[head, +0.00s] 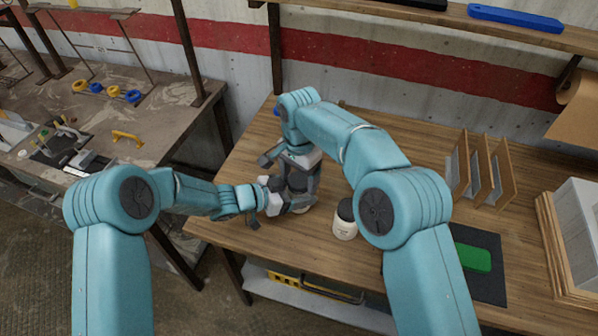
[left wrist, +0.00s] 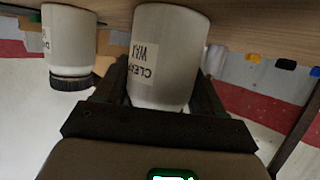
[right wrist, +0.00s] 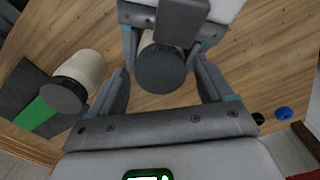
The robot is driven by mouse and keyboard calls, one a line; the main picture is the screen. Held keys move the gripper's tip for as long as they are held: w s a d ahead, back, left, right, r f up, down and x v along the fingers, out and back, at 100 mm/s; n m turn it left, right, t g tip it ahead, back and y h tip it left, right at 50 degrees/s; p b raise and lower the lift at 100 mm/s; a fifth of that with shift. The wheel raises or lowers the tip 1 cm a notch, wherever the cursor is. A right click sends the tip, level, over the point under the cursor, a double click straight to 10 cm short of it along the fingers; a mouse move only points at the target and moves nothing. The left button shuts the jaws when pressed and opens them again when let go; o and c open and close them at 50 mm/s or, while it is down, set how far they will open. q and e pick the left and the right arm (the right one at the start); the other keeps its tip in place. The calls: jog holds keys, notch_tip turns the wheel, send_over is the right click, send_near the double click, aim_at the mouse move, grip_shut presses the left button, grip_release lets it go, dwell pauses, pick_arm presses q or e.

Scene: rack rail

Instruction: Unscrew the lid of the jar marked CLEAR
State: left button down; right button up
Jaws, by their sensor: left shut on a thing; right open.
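The jar marked CLEAR WAX (left wrist: 168,55) is white with a label and stands between the fingers of my left gripper (left wrist: 162,85), which is shut on its body. Its dark round lid (right wrist: 162,70) shows in the right wrist view. My right gripper (right wrist: 165,84) is open above the jar, with its fingers on either side of the lid and visible gaps. In the head view, the two grippers (head: 298,182) meet over the jar and hide most of it.
A second white jar with a dark lid (head: 345,222) stands to the right on the wooden bench; it also shows in the right wrist view (right wrist: 80,75). A green block (head: 473,258) lies on a dark mat. Wooden dividers (head: 480,170) stand behind.

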jog(key=c, duration=1.1)
pick_arm(q)
jog(key=shift+r, duration=0.1)
pick_arm(e)
jog(key=n, duration=0.3)
jog(key=shift+r, duration=0.1)
jog(key=o, duration=1.2)
